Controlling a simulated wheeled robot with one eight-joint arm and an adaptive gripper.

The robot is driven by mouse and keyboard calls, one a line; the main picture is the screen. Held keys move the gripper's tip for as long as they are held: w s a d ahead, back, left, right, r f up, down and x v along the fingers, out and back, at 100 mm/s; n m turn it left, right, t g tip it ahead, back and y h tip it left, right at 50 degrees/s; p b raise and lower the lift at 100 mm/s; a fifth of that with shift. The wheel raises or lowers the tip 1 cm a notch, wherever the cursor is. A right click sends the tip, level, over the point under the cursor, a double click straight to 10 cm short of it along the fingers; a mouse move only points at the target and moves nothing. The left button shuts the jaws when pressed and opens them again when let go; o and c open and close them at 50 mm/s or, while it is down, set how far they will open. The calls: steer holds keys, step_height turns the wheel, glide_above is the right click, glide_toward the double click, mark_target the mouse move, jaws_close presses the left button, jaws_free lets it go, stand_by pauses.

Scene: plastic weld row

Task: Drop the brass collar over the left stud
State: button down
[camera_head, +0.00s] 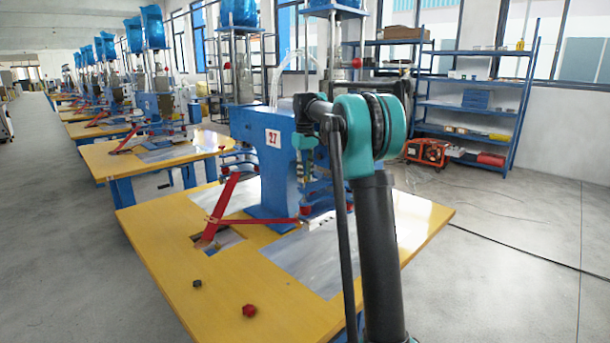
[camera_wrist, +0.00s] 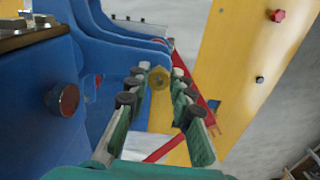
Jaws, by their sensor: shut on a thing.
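In the wrist view my gripper (camera_wrist: 160,71) is shut on the brass collar (camera_wrist: 158,79), a small yellowish ring held between the green fingers near their tips. The collar is in front of the blue press and clear of the table. A small pale block (camera_head: 319,222) stands on the grey plate beside my arm, partly hidden. I cannot make out the left stud clearly in either view.
The blue press (camera_head: 268,165) stands on the yellow table (camera_head: 165,230). A red lever (camera_head: 221,207) and red bar cross the tabletop. A red knob (camera_head: 249,310) and a black knob (camera_head: 197,283) lie near the front edge. The grey plate (camera_head: 300,262) is largely clear.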

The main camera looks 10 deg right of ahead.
steer(key=shift+f, duration=0.55)
steer(key=shift+f, duration=0.3)
steer(key=shift+f, duration=0.45)
stand_by(0.8)
steer(key=c, duration=1.2)
jaws_free()
steer(key=o, duration=0.4)
steer(key=shift+c, duration=0.2)
